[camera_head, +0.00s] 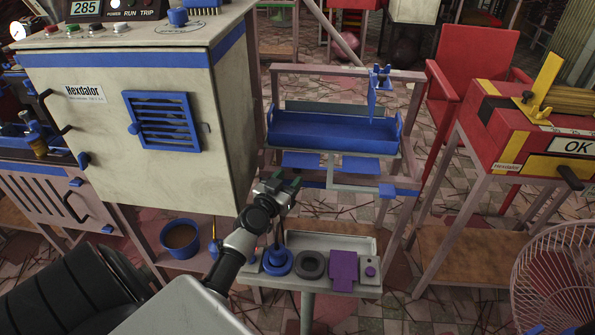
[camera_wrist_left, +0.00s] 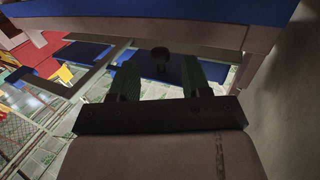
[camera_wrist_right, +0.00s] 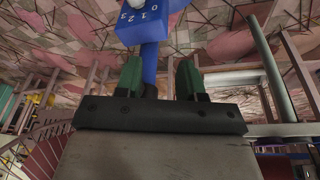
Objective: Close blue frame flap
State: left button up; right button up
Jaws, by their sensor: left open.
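A pale frame (camera_head: 345,72) in the middle of the head view holds a long blue tray (camera_head: 330,130). Two blue flap-like plates, a left one (camera_head: 300,160) and a right one (camera_head: 361,165), sit below the tray's front. I cannot tell which is the named flap. My left gripper (camera_head: 288,184) is open and empty, just below and in front of the left plate. In the left wrist view, blue panels (camera_wrist_left: 178,70) and a dark knob (camera_wrist_left: 160,56) show beyond the open fingers. My right gripper (camera_wrist_right: 160,82) is open and outside the head view.
A cream cabinet (camera_head: 100,120) with a blue louvre stands close left of my left arm. Below the gripper is a small stand with a purple block (camera_head: 343,270). A red machine (camera_head: 530,140) stands at right. A blue numbered piece (camera_wrist_right: 150,35) shows beyond the right fingers.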

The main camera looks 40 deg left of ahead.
aim_at(297, 170)
pick_arm(q)
jog(key=w, duration=0.4)
jog(key=shift+w+a, duration=0.4)
pick_arm(e)
jog(key=shift+r, duration=0.55)
pick_arm(q)
jog(key=c, duration=0.9)
